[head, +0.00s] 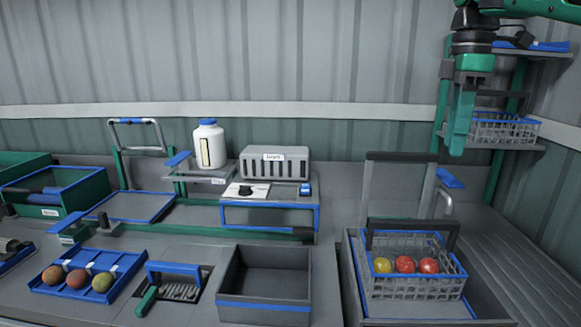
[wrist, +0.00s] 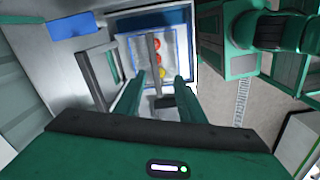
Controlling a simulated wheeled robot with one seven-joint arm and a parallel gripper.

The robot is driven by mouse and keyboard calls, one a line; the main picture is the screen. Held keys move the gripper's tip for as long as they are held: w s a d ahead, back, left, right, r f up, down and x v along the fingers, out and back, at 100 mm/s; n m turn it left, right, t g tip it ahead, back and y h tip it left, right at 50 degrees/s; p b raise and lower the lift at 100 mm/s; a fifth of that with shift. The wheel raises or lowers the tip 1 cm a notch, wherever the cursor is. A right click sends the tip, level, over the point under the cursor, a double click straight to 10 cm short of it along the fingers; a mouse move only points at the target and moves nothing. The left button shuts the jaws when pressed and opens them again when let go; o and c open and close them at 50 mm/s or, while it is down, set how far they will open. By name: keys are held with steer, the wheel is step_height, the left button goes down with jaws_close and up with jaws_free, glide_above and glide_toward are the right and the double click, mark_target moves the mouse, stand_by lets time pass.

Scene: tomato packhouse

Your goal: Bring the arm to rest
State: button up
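My arm comes in at the top right of the head view. My gripper (head: 458,145) hangs down there, well above the grey wire basket (head: 405,288) and in front of the shelf at the right. In the wrist view my gripper's two green fingers (wrist: 159,82) stand apart, with nothing seen held between them. Below them lies the basket, with a yellow tomato (head: 382,265) and two red tomatoes (head: 405,264) in a row. Its dark handle (head: 410,223) stands up over it.
A second wire basket (head: 505,131) stands on the right shelf near my gripper. A white jar (head: 209,147) and a grey box (head: 274,163) stand behind.

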steer(key=s+d+f+m, duration=0.4)
steer(key=s+f+m, duration=0.6)
steer(key=f, duration=0.5)
steer(key=s+d+f+m, duration=0.5)
steer(key=s+f+m, duration=0.5)
steer(key=s+f, duration=0.4)
steer(key=shift+s+d+f, duration=0.15)
steer(key=shift+s+f, duration=0.2)
steer(key=shift+s, duration=0.4)
steer(key=shift+w+f, duration=0.2)
steer(key=shift+w, duration=0.4)
